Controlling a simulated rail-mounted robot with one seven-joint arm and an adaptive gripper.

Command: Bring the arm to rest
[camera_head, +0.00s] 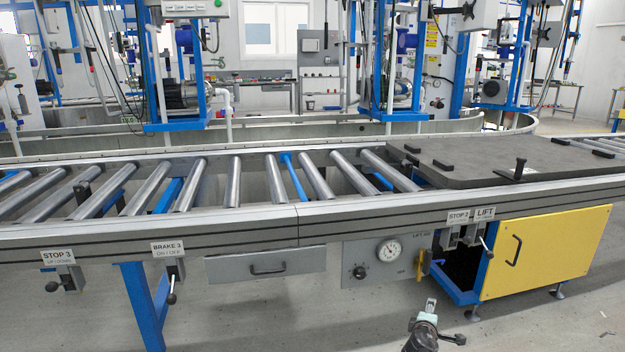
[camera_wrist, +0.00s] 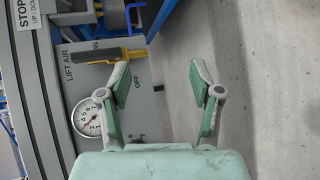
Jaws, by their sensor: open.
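My gripper (camera_head: 441,320) shows at the lower edge of the head view, in front of the conveyor and below the LIFT AIR panel (camera_head: 375,262). In the wrist view my gripper (camera_wrist: 160,76) has its two green-padded fingers spread wide, with nothing between them. The yellow-handled air valve (camera_head: 421,270) is on the right part of the panel. In the wrist view its yellow handle (camera_wrist: 108,56) appears beyond the left fingertip, pointing toward the gap between ON and OFF lettering. I cannot tell the exact distance from finger to handle.
The roller conveyor (camera_head: 300,212) runs across, with a dark pallet (camera_head: 470,176) on its right. STOP and LIFT levers (camera_head: 485,241) hang from the rail. A yellow cabinet door (camera_head: 545,252) stands at right. A round gauge (camera_wrist: 88,118) is left of my fingers. The floor (camera_head: 300,315) in front is open.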

